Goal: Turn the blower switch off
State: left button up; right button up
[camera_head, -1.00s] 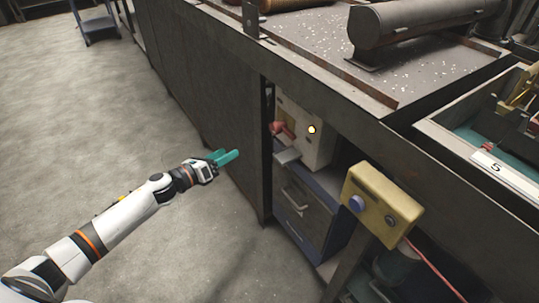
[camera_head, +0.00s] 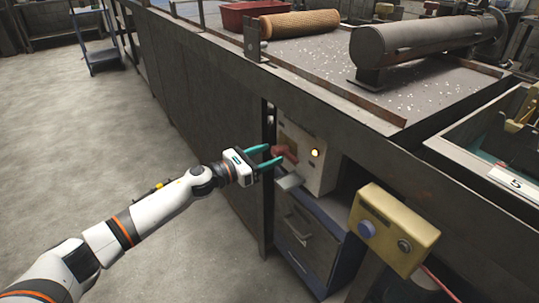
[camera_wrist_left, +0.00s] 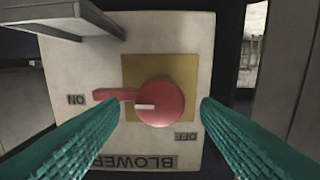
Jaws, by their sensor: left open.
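The blower switch is a red rotary knob (camera_wrist_left: 160,103) with a handle, on a tan plate of a pale box (camera_head: 308,158). In the left wrist view the panel appears upside down, with "BLOWER", "ON" and "OFF" labels. The handle points toward the ON label (camera_wrist_left: 76,99); the OFF label (camera_wrist_left: 185,137) is at lower right. My right gripper is not in view.
A yellow control box (camera_head: 393,228) with a blue button stands at right. A dark bench (camera_head: 215,75) runs above and behind. Open floor (camera_head: 60,150) lies at left.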

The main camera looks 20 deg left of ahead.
pick_arm(q)
jog(key=shift+w+d, duration=0.35)
jog(key=shift+w, duration=0.1)
